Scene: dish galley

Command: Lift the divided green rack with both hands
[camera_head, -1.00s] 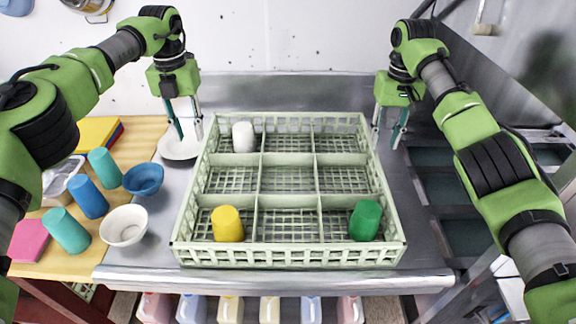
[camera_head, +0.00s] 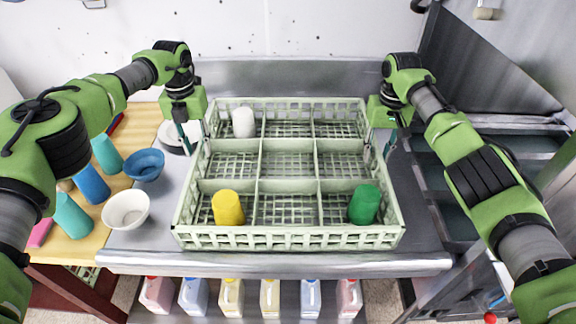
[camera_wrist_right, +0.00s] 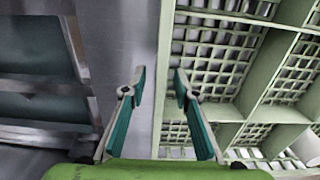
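The divided green rack (camera_head: 290,238) sits flat on the metal counter, also seen in the right wrist view (camera_wrist_right: 166,75). It holds a white cup (camera_head: 243,122) at back left, a yellow cup (camera_head: 228,208) at front left and a green cup (camera_head: 364,204) at front right. My left gripper (camera_head: 192,140) points down at the rack's left wall near the back, its fingers apart; the inner fingertip is partly hidden. My right gripper (camera_head: 379,142) points down at the right wall near the back. In the right wrist view its open fingers (camera_wrist_right: 158,88) lie either side of the wall.
A blue bowl (camera_head: 144,165), a white bowl (camera_head: 126,209) and a white plate (camera_head: 172,136) are left of the rack. Several coloured cups lie on the wooden board (camera_head: 84,247) further left. Dark recessed bays are right of the rack. Coloured bottles stand below the counter.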

